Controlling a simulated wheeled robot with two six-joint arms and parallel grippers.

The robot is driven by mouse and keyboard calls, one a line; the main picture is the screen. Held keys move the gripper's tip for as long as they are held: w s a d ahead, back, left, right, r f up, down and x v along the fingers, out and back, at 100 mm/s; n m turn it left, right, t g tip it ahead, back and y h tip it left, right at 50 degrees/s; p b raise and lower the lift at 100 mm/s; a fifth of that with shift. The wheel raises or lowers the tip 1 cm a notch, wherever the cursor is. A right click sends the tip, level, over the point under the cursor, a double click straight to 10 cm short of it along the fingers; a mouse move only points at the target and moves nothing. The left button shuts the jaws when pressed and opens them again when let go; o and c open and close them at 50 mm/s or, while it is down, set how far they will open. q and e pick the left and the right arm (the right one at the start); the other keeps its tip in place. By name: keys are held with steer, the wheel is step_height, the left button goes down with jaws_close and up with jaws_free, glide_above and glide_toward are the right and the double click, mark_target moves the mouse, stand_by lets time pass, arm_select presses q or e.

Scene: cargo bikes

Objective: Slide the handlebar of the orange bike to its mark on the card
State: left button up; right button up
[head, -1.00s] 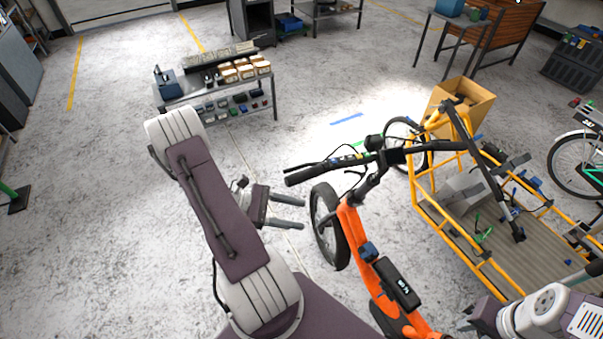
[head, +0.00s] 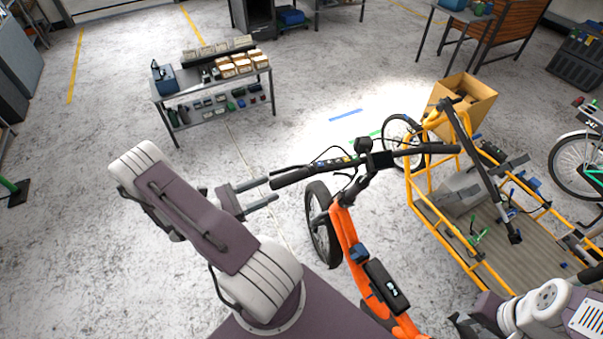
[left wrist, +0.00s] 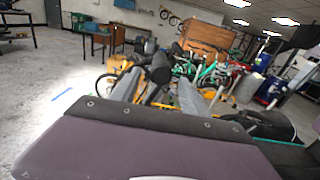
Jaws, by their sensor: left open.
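The orange bike (head: 345,240) stands in the lower middle of the head view. Its black handlebar (head: 408,152) runs left to right, with the left grip (head: 292,177) nearest my left gripper. My left gripper (head: 272,189) is open, its fingers pointing at the end of that grip. In the left wrist view a dark grip end (left wrist: 160,70) shows between the two open fingers (left wrist: 158,92); contact cannot be told. My right arm shows at the lower right corner; its fingers cannot be made out. I cannot make out a card or its mark.
A yellow-framed cargo bike (head: 432,205) stands close on the right, with a cardboard box (head: 462,97) behind it. A shelf cart (head: 212,90) with small boxes stands at the back left.

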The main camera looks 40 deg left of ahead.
mark_target(291, 178)
arm_select(q)
steer(key=shift+w, duration=0.15)
steer(key=p+x, duration=0.1)
steer(key=x, duration=0.1)
steer(key=p+x, duration=0.1)
steer(key=x, duration=0.1)
steer(key=shift+d+r+p, duration=0.2)
steer(key=shift+r+p, duration=0.15)
steer(key=x, duration=0.1)
steer(key=p+x, duration=0.1)
steer(key=x, duration=0.2)
steer(key=shift+w+d+f, duration=0.1)
steer(key=shift+w+f, duration=0.2)
steer(key=shift+w, duration=0.05)
steer(key=shift+s, duration=0.15)
steer(key=shift+c, duration=0.8)
jaws_close()
